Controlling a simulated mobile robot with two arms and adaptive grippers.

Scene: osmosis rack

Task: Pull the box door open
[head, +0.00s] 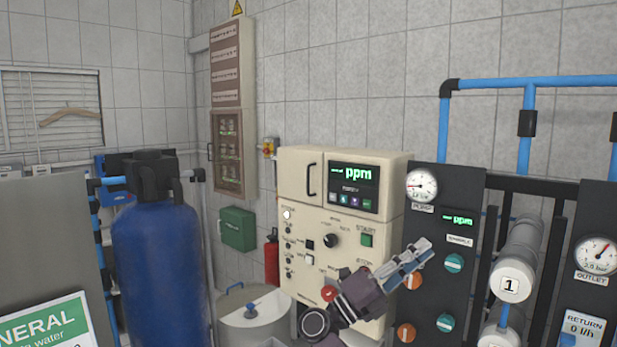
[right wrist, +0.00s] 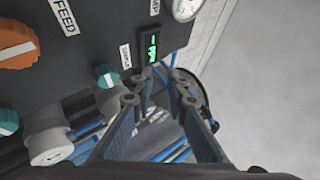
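The cream control box (head: 395,170) stands against the tiled wall in the middle of the head view. Its small upper left door (head: 292,178) looks shut and carries a black upright handle (head: 311,179). My right gripper (head: 418,252) is in front of the box's lower right side, below and to the right of the handle and well apart from it. In the right wrist view its fingers (right wrist: 160,98) are spread with nothing between them. The handle does not show in the right wrist view. My left gripper is in neither view.
A dark gauge panel (head: 465,187) with knobs and white cylinders (head: 520,255) is close on the right. A blue tank (head: 160,265) stands left. A red extinguisher (head: 272,258) and a round-lidded vessel (head: 240,322) are left of the box.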

